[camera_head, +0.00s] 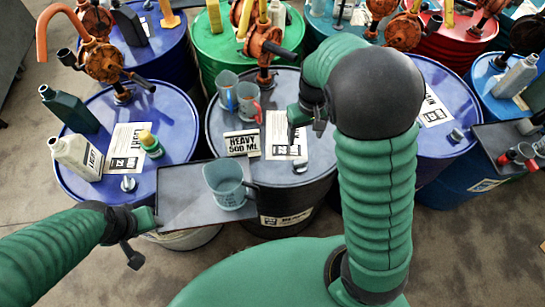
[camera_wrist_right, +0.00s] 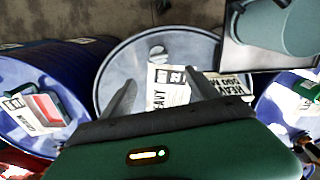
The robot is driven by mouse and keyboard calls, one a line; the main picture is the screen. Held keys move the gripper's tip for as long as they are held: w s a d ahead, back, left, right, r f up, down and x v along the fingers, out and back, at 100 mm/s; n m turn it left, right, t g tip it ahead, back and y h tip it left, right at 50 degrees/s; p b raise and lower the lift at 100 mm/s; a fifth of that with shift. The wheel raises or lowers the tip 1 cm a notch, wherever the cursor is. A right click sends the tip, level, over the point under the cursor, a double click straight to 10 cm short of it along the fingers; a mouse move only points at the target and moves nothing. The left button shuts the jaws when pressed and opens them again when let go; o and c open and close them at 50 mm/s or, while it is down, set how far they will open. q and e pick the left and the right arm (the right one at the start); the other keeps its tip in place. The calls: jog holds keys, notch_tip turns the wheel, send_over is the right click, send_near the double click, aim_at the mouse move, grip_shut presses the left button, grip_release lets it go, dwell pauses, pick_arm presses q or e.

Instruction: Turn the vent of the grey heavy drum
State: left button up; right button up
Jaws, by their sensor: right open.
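The grey heavy drum (camera_head: 222,130) stands in the middle of the head view, with a "HEAVY 500 ML" sign (camera_head: 242,144) and a paper label (camera_head: 280,150) on its lid. Its vent, a small grey cap (camera_head: 300,166), sits near the front edge of the lid; it also shows in the right wrist view (camera_wrist_right: 157,52). My right gripper (camera_head: 304,136) is above the lid, behind the vent and apart from it. In the right wrist view its two fingers (camera_wrist_right: 163,88) are spread with nothing between them. My left gripper (camera_head: 140,238) is left of the tray; its jaws are unclear.
A dark tray (camera_head: 180,195) with a clear blue jug (camera_head: 228,185) adjoins the drum's front left. A blue jug (camera_head: 227,90), a red jug (camera_head: 249,102) and a rusty pump (camera_head: 263,45) stand at the lid's back. A blue drum (camera_head: 175,110) with bottles is left.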

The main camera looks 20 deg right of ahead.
jog(key=a, duration=0.1)
send_over(302, 163)
notch_tip(302, 163, down, 7)
jog(key=f, duration=0.2)
jog(key=d+f, duration=0.1)
jog(key=f, duration=0.2)
jog(key=shift+d, duration=0.15)
jog(key=a+f, duration=0.2)
jog(key=f, duration=0.2)
jog(key=shift+a+f+p, duration=0.15)
jog(key=shift+a+p, duration=0.15)
jog(key=shift+a, duration=0.1)
jog(key=shift+d+f, duration=0.2)
jog(key=shift+d, duration=0.35)
jog(key=shift+d+f, duration=0.15)
jog(key=shift+d, duration=0.35)
jog(key=c, duration=0.5)
jog(key=shift+c, duration=0.9)
jog(key=shift+w+a, duration=0.15)
jog(key=shift+a, duration=0.45)
jog(key=c, duration=0.7)
jog(key=shift+d, duration=0.3)
pick_arm(q)
jog(key=shift+s+d+r, duration=0.3)
jog(key=shift+d+r, duration=0.2)
jog(key=shift+r, duration=0.1)
